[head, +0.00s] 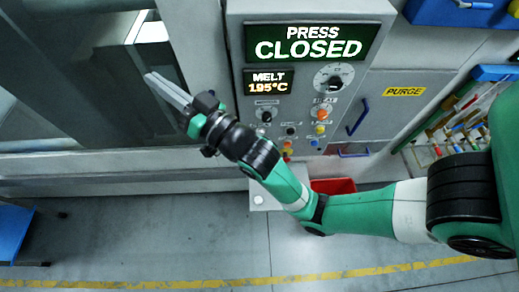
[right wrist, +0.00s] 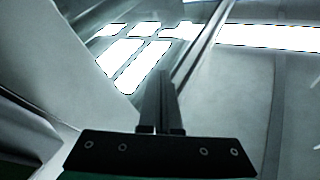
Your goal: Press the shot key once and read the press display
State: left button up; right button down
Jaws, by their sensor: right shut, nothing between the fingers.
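The press display (head: 308,42) at the top of the grey control panel reads "PRESS CLOSED" in white on green. Below it the melt display (head: 268,82) reads "MELT 195°C". Small keys and knobs (head: 321,113) sit lower on the panel; their labels are too small to tell which is the shot key. My right gripper (head: 152,78) is shut and empty, left of the panel and apart from it, in front of the press's grey frame. Its closed fingers (right wrist: 163,78) also show in the right wrist view. My wrist may hide part of the panel's lower edge. My left gripper is not in view.
A large dial (head: 334,77) and a yellow "PURGE" label (head: 404,92) are on the panel's right. A red bin (head: 334,185) stands below, partly behind my right arm. A rack of tools (head: 460,130) is at the right. A blue table (head: 14,232) is at the left edge.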

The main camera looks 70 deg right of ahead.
jog(key=s+d+f+g+b, duration=0.2)
jog(key=s+f, duration=0.4)
jog(key=f, duration=0.8)
jog(key=s+d+f+m+g+b, duration=0.1)
jog(key=s+f+g, duration=0.3)
jog(key=f, duration=1.1)
jog(key=s+d+f+g+h+b, duration=0.1)
jog(key=s+d+f+g+b, duration=0.2)
jog(key=s+f, duration=0.6)
notch_tip(320, 180, down, 6)
jog(key=shift+d+f+g, duration=0.15)
jog(key=shift+g, duration=0.35)
jog(key=shift+d, duration=0.15)
jog(key=w+d, duration=0.3)
jog(key=d, duration=0.4)
jog(key=shift+w+d, duration=0.25)
jog(key=shift+d, duration=0.15)
jog(key=shift+d, duration=0.1)
